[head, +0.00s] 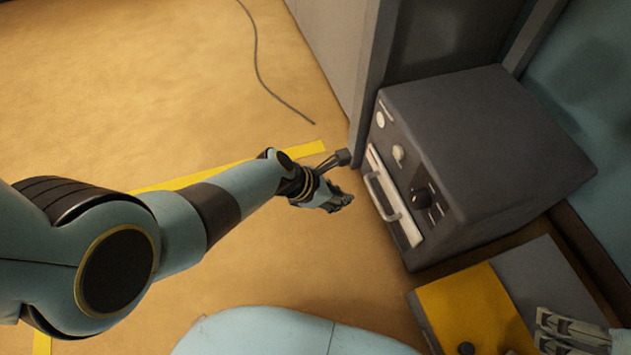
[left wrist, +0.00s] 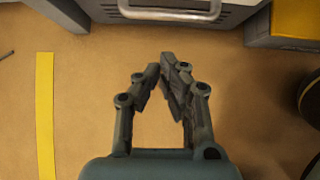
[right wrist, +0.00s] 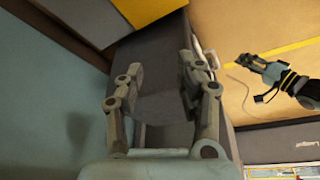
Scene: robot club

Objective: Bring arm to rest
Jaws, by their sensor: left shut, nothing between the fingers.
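My left arm reaches out from the left in the head view. Its gripper (head: 338,199) is over the floor, just left of the front of a dark grey box-shaped machine (head: 500,130), apart from it. In the left wrist view the left fingers (left wrist: 168,65) come together at the tips, with nothing between them. My right gripper (head: 565,325) shows in the lower right corner of the head view, partly cut off, beside a yellow and grey box. In the right wrist view its fingers (right wrist: 162,68) stand apart with nothing held.
The machine has knobs and a pale front panel with a handle (head: 385,195). A grey cabinet (head: 345,50) rises behind. A thin cable (head: 258,70) lies on the floor. The floor at left is open, with yellow tape (head: 305,148).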

